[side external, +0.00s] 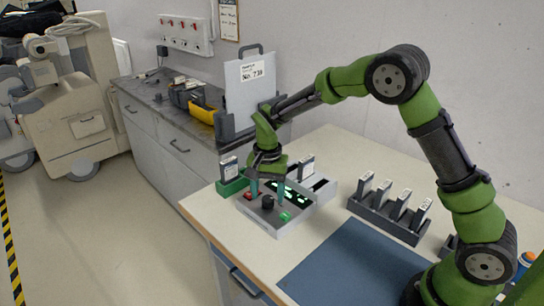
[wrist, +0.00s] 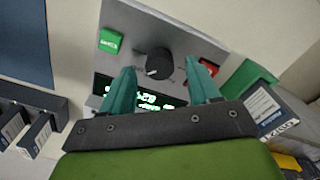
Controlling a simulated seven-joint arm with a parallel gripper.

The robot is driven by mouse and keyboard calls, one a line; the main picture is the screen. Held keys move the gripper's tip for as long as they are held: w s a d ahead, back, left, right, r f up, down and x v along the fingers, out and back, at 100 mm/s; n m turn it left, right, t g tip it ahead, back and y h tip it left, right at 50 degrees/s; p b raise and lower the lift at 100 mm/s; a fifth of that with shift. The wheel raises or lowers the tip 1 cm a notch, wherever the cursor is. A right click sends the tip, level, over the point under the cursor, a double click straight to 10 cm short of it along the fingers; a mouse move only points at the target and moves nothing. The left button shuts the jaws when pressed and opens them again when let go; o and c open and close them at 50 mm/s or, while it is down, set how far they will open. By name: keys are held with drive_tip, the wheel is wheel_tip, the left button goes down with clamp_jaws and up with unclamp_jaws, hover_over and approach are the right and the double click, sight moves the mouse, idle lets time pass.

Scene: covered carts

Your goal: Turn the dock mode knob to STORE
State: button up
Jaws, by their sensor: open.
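The dock (side external: 274,219) is a grey box on the table with a lit green display, a red button, a green button and a black knob (side external: 268,201). In the wrist view the knob (wrist: 158,61) sits between the green button (wrist: 110,40) and the red button (wrist: 208,67), with a pale pointer mark toward its lower left. The labels around it are too small to read. My gripper (side external: 268,188) is over the dock, pointing down. In the wrist view its teal fingers (wrist: 160,80) are apart with nothing between them, near the knob and across the display.
A dark rack (side external: 388,222) with several labelled modules stands to the right. A green holder (side external: 232,186) with one module is left of the dock. A blue mat (side external: 350,265) lies in front. A clipboard sign (side external: 250,85) stands behind my gripper.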

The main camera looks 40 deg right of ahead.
drive_tip(key=shift+f, duration=0.65)
drive_tip(key=c, duration=1)
drive_tip(key=shift+c, duration=0.2)
drive_tip(key=shift+n, duration=0.3)
drive_tip(key=n, duration=0.3)
drive_tip(key=shift+n, duration=2.6)
